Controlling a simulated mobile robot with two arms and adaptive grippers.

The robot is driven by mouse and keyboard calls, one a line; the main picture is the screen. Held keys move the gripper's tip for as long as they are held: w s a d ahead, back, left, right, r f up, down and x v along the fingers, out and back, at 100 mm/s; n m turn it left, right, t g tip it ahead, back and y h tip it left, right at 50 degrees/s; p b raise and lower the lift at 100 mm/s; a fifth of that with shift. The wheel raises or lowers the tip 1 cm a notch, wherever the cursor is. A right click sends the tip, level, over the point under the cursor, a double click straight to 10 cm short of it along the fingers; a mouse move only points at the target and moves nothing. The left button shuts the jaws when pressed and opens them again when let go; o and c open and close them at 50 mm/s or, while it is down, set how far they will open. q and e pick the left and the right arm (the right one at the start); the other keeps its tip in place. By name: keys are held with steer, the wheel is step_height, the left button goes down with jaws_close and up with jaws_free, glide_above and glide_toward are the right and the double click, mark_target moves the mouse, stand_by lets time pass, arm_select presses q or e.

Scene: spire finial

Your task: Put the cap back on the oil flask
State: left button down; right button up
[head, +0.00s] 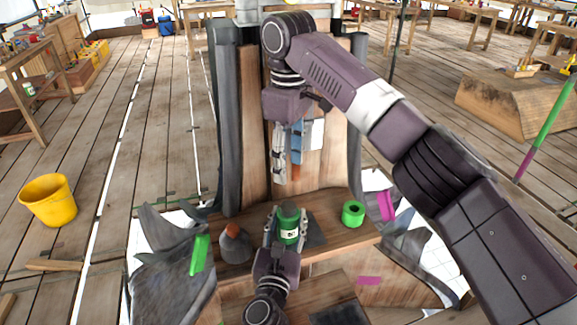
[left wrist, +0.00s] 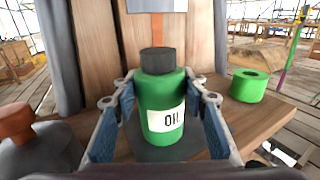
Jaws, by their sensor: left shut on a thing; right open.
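The oil flask (head: 290,234) is green with a white label, and stands upright on the wooden ledge. In the left wrist view the flask (left wrist: 165,102) has a dark cylinder (left wrist: 157,60) on its top; I cannot tell whether this is the cap or a bare neck. My left gripper (head: 288,225) is shut on the flask, one finger on each side, and its fingers (left wrist: 165,105) also show in the left wrist view. My right gripper (head: 287,155) is open, pointing down above and behind the flask, near the wooden backboard. No separate cap is clearly visible.
A green ring-shaped roll (head: 353,213) lies right of the flask on the ledge. A grey cone-like thing with an orange-brown top (head: 235,243) stands to the left. Grey upright pieces (head: 229,120) flank the wooden backboard. A yellow bucket (head: 48,200) stands on the floor.

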arm_select(q)
steer(key=c, duration=1.1)
jaws_free()
steer(key=s+a, duration=0.1)
steer(key=s, duration=1)
steer(key=shift+s+a, duration=0.4)
steer(key=shift+f, duration=0.1)
